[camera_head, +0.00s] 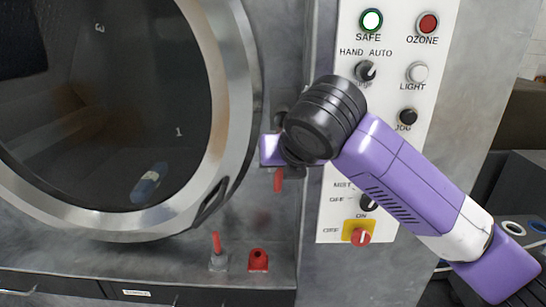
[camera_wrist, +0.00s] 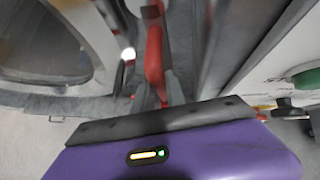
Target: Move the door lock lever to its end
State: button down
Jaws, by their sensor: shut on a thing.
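The door lock lever, a red handle (camera_head: 278,181), shows just below my gripper, to the right of the round door. It also shows as an upright red bar (camera_wrist: 155,55) in the wrist view, directly ahead of my gripper's purple body. My gripper (camera_head: 284,140) is at the lever's upper part, between the door rim and the control panel, and is shut on it. My wrist and forearm hide the upper lever and its mount in the head view.
The round metal door (camera_head: 230,85) is close on the left. A white control panel (camera_head: 335,215) with knobs and buttons lies behind my arm. A second red lever (camera_head: 216,242) and a red fitting (camera_head: 258,260) are on the ledge below.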

jog(key=shift+d+h, duration=0.35)
jog(key=shift+h, duration=0.05)
jog(key=shift+n+p, duration=0.3)
jog(key=c, duration=1.4)
grip_release()
jog(key=shift+d, duration=0.1)
jog(key=shift+o, duration=0.2)
jog(key=b+v, duration=0.1)
jog(key=v, duration=0.6)
jog(key=shift+s+r, duration=0.25)
jog(key=shift+r, duration=0.05)
